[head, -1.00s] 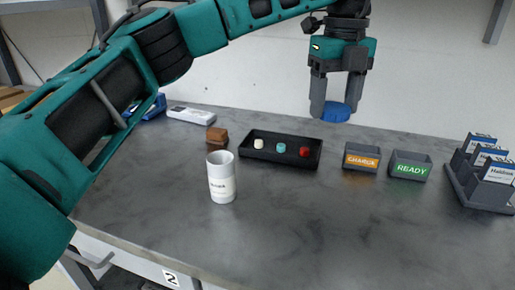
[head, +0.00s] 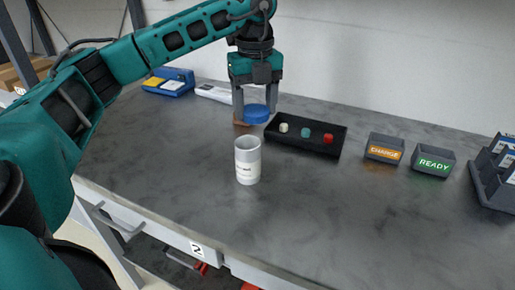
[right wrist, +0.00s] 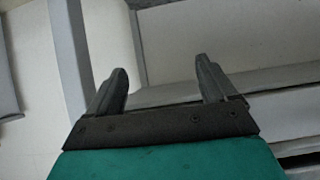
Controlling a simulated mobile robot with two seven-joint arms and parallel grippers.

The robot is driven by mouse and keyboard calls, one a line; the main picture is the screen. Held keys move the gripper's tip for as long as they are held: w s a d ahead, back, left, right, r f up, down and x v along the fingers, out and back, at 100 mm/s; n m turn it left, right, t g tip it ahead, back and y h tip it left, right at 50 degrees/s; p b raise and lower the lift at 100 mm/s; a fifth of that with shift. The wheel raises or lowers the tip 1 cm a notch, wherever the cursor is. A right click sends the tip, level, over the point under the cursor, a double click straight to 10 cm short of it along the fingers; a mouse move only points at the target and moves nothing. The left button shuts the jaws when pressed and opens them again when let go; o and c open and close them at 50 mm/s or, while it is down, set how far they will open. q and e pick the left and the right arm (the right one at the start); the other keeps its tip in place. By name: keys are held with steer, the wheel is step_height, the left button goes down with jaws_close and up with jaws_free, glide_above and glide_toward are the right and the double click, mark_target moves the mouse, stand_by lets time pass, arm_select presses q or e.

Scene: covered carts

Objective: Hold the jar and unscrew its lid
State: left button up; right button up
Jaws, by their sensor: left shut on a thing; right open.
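The white jar (head: 247,162) stands upright on the grey table in the head view, its top open and a label on its side. The blue lid (head: 257,114) is off the jar. My left gripper (head: 257,110) is shut on the lid and holds it up behind the jar, apart from it in the picture. My right gripper (right wrist: 168,85) shows in the right wrist view, its two fingers spread and nothing between them. It is not seen in the head view.
A black tray (head: 270,137) with white, teal and red pieces lies behind the jar. A brown block (head: 240,124) is partly hidden by my left gripper. The table front is clear.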

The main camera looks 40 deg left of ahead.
arm_select(q)
step_height(320, 180, down, 10)
steer(key=shift+f+b, duration=0.25)
steer(key=shift+b, duration=0.25)
steer(key=shift+f, duration=0.15)
steer(key=o, duration=1.2)
step_height(320, 180, up, 12)
steer(key=shift+r+p, duration=0.2)
steer(key=shift+p, duration=0.55)
